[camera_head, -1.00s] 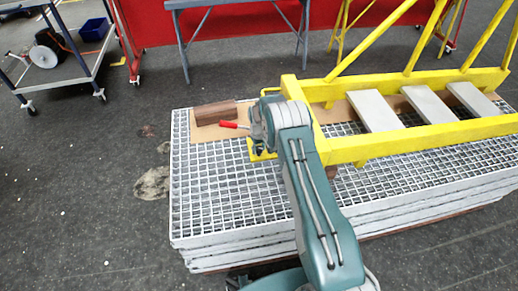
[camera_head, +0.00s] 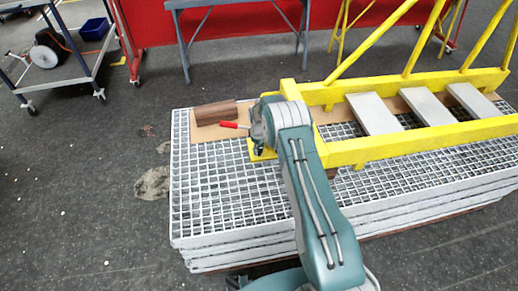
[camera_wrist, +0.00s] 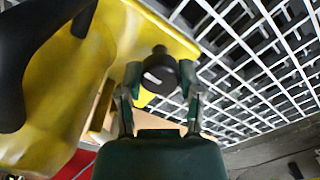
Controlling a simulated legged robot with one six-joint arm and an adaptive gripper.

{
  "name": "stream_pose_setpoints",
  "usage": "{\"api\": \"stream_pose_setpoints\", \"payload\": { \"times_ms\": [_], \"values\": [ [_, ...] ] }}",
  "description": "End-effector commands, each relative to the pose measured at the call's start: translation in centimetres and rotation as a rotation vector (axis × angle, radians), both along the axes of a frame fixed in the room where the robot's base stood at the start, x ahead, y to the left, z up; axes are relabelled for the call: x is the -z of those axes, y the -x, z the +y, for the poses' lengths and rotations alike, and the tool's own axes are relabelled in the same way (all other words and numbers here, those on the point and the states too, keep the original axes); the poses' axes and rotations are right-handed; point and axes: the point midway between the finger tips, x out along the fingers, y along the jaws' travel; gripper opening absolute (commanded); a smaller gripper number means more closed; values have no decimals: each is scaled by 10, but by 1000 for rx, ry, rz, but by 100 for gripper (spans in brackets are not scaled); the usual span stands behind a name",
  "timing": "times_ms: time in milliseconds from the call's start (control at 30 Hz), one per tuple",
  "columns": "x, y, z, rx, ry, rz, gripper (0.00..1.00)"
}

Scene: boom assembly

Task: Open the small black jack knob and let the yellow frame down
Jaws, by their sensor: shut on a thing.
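The yellow frame (camera_head: 400,145) lies over the grating on the right half of the head view, its left end beside my arm. In the wrist view its yellow metal (camera_wrist: 60,90) fills the left side. The small black knob (camera_wrist: 160,68) sits between the two fingers of my gripper (camera_wrist: 161,90), which are shut on it from both sides. A red-handled jack part (camera_head: 230,124) sticks out left of my wrist in the head view. In the head view my arm hides the knob and the fingers.
The stacked grating (camera_head: 225,200) carries a tan board (camera_head: 203,134) with a brown wood block (camera_head: 215,112). Grey plates (camera_head: 372,113) cross the frame. A blue bench (camera_head: 240,4) and a cart (camera_head: 88,68) stand behind. The dark floor at left is mostly clear.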

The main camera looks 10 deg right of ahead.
Motion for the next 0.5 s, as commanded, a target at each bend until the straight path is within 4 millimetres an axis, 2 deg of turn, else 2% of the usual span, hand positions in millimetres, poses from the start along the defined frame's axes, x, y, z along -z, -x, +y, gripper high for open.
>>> {"api": "stream_pose_setpoints", "payload": {
  "times_ms": [100, 133, 167, 200, 500],
  "values": [
    [1, 0, 0, 0, 0, -2, 0],
    [1, 0, 0, 1, 0, -2, 61],
    [1, 0, 0, 1, 0, -2, 74],
    [1, 0, 0, 1, 0, -2, 80],
    [0, 0, 0, 1, 0, -1, 80]
  ]
}}
